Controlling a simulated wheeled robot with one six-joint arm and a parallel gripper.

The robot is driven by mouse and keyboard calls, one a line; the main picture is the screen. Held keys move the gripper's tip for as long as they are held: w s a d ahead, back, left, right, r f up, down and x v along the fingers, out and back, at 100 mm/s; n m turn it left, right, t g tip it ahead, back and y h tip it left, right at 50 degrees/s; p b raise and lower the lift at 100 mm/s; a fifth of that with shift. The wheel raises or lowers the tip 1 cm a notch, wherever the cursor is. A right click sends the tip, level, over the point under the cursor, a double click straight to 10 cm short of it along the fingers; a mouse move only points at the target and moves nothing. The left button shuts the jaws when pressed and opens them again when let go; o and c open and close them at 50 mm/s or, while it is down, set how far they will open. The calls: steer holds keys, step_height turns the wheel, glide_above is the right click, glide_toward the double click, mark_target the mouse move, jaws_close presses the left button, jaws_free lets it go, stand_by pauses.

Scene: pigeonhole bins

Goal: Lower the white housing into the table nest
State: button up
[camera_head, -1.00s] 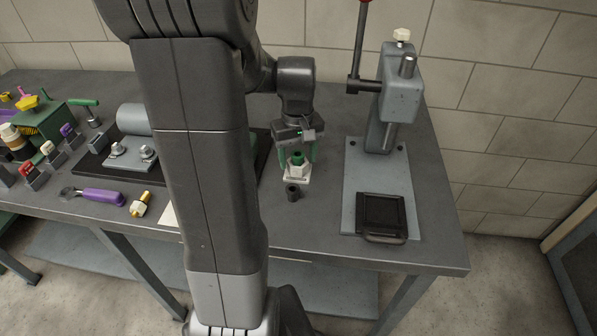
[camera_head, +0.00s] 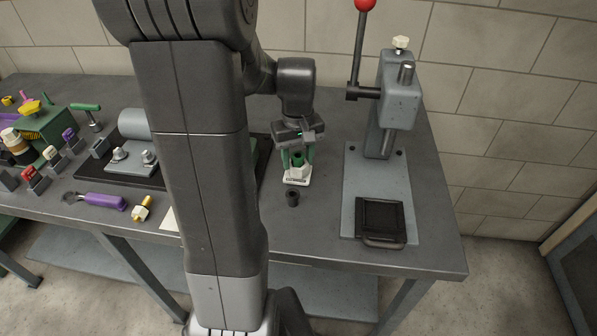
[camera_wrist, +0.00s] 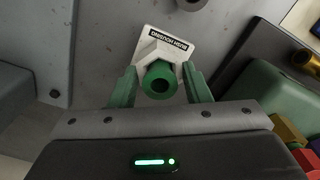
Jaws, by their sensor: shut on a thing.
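The white housing (camera_wrist: 152,54) is a small pale block with a green hollow collar (camera_wrist: 159,80) on it, between the green fingers of my gripper (camera_wrist: 160,88). In the head view the housing (camera_head: 299,172) stands low at the table top, under my gripper (camera_head: 297,158). The gripper is shut on it.
A black bush (camera_head: 292,198) stands just in front of the housing. A grey lever press (camera_head: 399,100) with a black tray (camera_head: 381,220) stands to the right. A purple-handled tool (camera_head: 102,201) and a brass fitting (camera_head: 142,208) lie left, near small coloured bins.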

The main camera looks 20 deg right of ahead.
steer(key=shift+r, duration=0.5)
steer(key=shift+r+p, duration=0.1)
steer(key=shift+p, duration=0.25)
step_height(320, 180, up, 6)
steer(key=p, duration=0.5)
steer(key=shift+f, duration=0.2)
steer(key=shift+s, duration=0.1)
